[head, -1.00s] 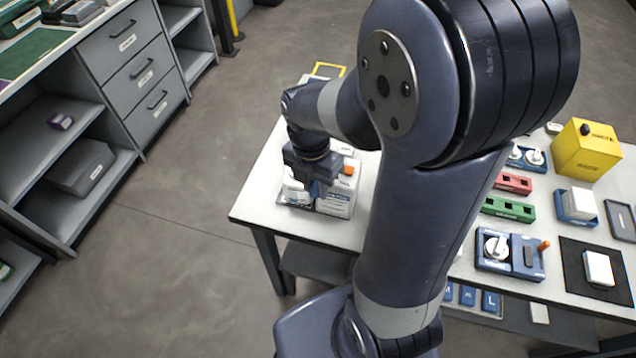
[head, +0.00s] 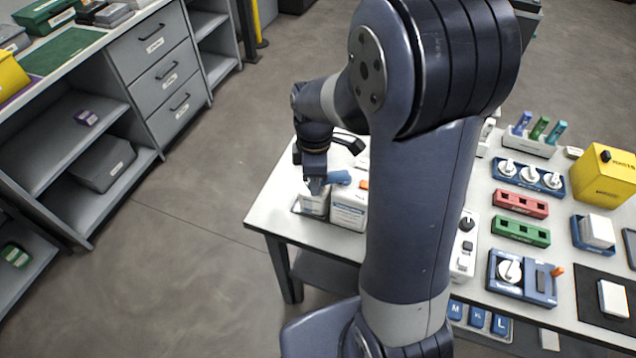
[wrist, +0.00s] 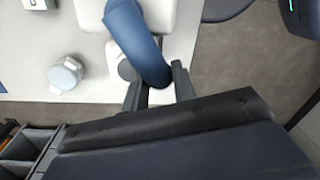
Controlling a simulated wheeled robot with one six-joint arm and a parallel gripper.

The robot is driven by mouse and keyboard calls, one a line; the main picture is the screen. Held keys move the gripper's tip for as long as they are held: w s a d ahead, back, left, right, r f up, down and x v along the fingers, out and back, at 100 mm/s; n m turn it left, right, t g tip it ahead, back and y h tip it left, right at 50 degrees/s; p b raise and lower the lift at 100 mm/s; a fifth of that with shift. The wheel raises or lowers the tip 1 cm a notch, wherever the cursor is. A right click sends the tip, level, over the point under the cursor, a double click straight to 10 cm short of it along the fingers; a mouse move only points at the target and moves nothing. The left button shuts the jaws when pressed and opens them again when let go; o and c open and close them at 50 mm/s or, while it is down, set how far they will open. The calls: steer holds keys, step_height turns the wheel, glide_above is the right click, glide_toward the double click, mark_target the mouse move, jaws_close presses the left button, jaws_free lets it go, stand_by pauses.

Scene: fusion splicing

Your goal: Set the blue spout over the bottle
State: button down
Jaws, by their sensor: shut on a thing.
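My gripper (head: 316,180) points down over the near left corner of the white table. It is shut on the blue spout (head: 340,177), which sticks out to the right of the fingers. In the wrist view the curved blue spout (wrist: 135,42) has its lower end between the fingertips (wrist: 158,88). Two white bottle-like containers, a smaller left one (head: 313,204) and a larger labelled right one (head: 350,211), stand below the gripper. I cannot tell which is the task's bottle, or whether the spout touches either; the gripper hides the left one's top.
An orange cap (head: 364,185) shows beside my arm. Red (head: 521,203) and green (head: 520,231) blocks, a blue knob panel (head: 522,278) and a yellow box (head: 606,175) stand on the table's right side. Shelves and drawers (head: 165,70) stand left, with open floor between.

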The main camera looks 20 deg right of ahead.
steer(key=w+m, duration=0.2)
steer(key=m, duration=0.1)
steer(key=shift+d, duration=0.25)
steer(key=shift+w+d+m, duration=0.2)
steer(key=shift+w+m, duration=0.15)
steer(key=shift+m, duration=0.45)
steer(key=shift+w+d+m, duration=0.2)
steer(key=shift+w+m, duration=0.1)
steer(key=shift+m, duration=0.5)
steer(key=c, duration=1.1)
jaws_free()
steer(key=shift+c, duration=0.2)
steer(key=shift+r, duration=0.15)
step_height(320, 180, up, 10)
steer(key=shift+w+d+r, duration=0.25)
steer(key=shift+w+d, duration=0.05)
